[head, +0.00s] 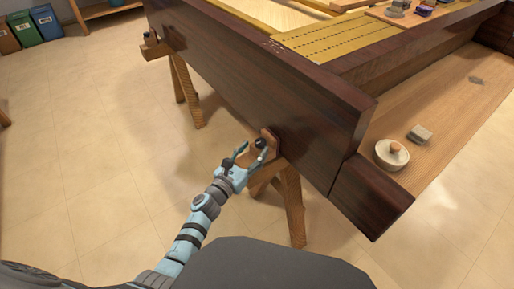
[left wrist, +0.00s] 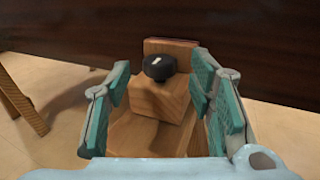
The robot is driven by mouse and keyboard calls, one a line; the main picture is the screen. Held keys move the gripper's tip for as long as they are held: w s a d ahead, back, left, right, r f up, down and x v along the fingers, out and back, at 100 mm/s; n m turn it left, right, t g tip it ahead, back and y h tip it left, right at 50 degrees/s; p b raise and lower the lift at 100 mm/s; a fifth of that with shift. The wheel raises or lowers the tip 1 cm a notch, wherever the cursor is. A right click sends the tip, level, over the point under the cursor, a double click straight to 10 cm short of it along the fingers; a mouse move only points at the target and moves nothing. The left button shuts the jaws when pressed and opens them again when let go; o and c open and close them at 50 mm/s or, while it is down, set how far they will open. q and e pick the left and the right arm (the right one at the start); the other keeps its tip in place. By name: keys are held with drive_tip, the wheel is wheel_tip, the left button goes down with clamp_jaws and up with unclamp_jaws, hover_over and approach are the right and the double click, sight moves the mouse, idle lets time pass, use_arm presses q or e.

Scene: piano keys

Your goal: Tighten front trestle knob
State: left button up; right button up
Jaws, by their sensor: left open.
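The front trestle knob (left wrist: 159,67) is black with a small white mark on top. It sits on the wooden block of the front trestle (head: 290,200), beside the dark piano case (head: 240,85). The knob also shows in the head view (head: 260,143). My left gripper (head: 251,152) is open at the knob. In the left wrist view its two teal-padded fingers (left wrist: 160,95) stand on either side of the knob and block, with gaps between. I cannot tell whether either finger touches the block. My right gripper is in neither view.
A second trestle (head: 187,90) with its own dark knob (head: 147,36) stands farther back. Bins (head: 46,22) stand at the far left. The tiled floor left of the piano is clear.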

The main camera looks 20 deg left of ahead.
sight(261, 144)
use_arm(q)
drive_tip(key=shift+b+x, duration=0.3)
drive_tip(key=shift+x, duration=0.85)
drive_tip(key=shift+w, duration=0.25)
drive_tip(key=c, duration=1.1)
